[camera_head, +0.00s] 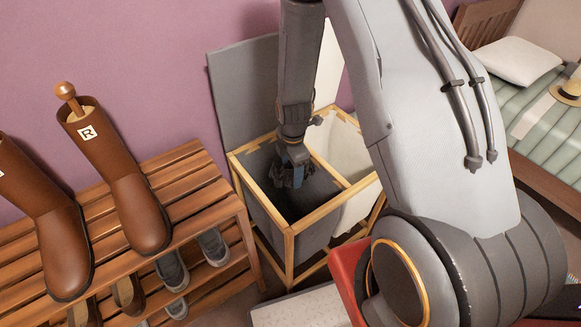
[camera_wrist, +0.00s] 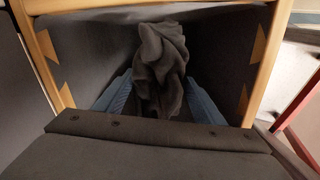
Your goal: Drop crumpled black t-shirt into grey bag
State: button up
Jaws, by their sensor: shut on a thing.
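The crumpled black t-shirt (camera_wrist: 160,65) hangs between the two blue fingers of my gripper (camera_wrist: 158,98) in the wrist view. My gripper (camera_head: 292,178) is shut on it and points down into the opening of the grey bag. The grey bag (camera_head: 262,160) is the left compartment of a wooden-framed hamper in the head view; its dark inside walls (camera_wrist: 88,45) surround the shirt in the wrist view. In the head view the shirt is a small dark patch, mostly hidden by my gripper. The bag's bottom is in shadow.
A cream bag (camera_head: 345,150) fills the hamper's right compartment, beyond a wooden divider (camera_head: 325,172). A grey lid (camera_head: 240,90) stands raised behind. A slatted shoe rack (camera_head: 205,195) with brown boots (camera_head: 135,210) is at left. A bed (camera_head: 535,105) is at right.

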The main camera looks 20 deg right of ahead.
jog(key=o, duration=1.2)
jog(key=shift+o, duration=0.2)
jog(key=shift+s+r+b, duration=0.2)
jog(key=shift+r+b, duration=0.2)
jog(key=shift+r, duration=3.6)
